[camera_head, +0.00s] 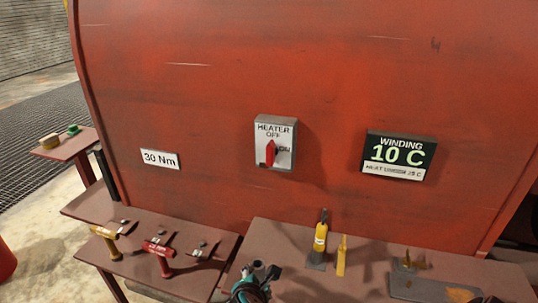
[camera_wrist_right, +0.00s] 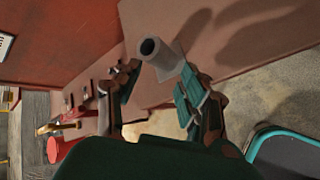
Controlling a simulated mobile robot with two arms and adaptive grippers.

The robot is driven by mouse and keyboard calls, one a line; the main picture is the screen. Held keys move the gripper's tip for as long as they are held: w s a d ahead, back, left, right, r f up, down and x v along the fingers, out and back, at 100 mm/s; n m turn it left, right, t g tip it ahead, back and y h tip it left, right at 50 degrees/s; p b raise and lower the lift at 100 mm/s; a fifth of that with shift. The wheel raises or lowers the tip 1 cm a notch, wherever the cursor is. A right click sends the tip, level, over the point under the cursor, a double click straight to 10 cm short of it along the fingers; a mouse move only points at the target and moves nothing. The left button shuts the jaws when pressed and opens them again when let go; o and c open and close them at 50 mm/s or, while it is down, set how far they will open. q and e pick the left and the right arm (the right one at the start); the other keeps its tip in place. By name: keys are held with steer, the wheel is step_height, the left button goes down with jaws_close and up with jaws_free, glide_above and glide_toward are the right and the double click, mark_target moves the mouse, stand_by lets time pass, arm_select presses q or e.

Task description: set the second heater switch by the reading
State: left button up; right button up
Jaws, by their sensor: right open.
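My left gripper is not in view.
A grey tube-like piece (camera_wrist_right: 150,47) shows by the right fingertips; I cannot tell whether it touches. Tools with yellow and red handles (camera_head: 158,248) lie on the left shelf. A yellow bottle-like item (camera_head: 320,237) stands on the right shelf. A 30 Nm label (camera_head: 160,159) is at left.

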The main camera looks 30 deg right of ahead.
steer(key=w+d+r+n+t+h, duration=0.1)
steer(key=w+r+n+t+h, duration=0.15)
steer(key=r, duration=0.45)
steer(key=w+r+n+t+h, duration=0.1)
steer(key=w+r+n+h, duration=0.1)
steer(key=r+n, duration=0.35)
steer(key=n+h, duration=0.1)
steer(key=h, duration=0.3)
glide_toward(269, 154)
steer(key=shift+y, duration=0.25)
steer(key=p+x, duration=0.1)
steer(key=x, duration=0.4)
steer(key=p+x, duration=0.1)
steer(key=x, duration=0.4)
steer(key=shift+d+r, duration=0.1)
steer(key=shift+r, duration=0.1)
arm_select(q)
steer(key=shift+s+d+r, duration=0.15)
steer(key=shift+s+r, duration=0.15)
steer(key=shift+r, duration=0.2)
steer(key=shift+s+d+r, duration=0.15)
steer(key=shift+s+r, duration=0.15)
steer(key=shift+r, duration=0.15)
arm_select(e)
jaws_close()
